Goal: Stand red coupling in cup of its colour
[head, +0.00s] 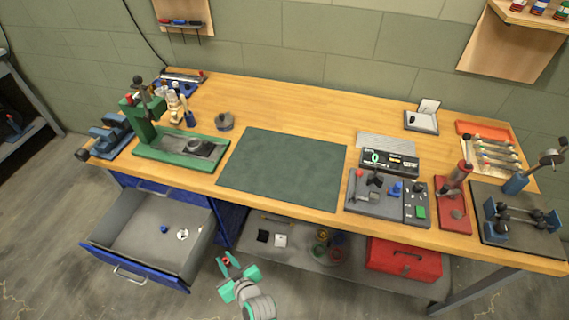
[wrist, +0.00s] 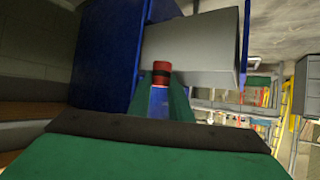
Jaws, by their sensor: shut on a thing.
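The red coupling (wrist: 161,73) is a short red cylinder with a dark band. In the wrist view it stands up between the green fingers of my gripper (wrist: 160,100), which is shut on it; its lower part is hard to tell from the blue behind. In the head view my gripper (head: 235,268) is low in front of the bench, right of the open drawer, with a bit of the red coupling (head: 226,260) at its tips.
The open drawer (head: 115,264) juts out at the left with small items inside. The lower shelf (head: 290,262) also holds a red toolbox (head: 404,258). The bench top (head: 290,105) has a clear dark green mat (head: 283,168), with fixtures at both ends.

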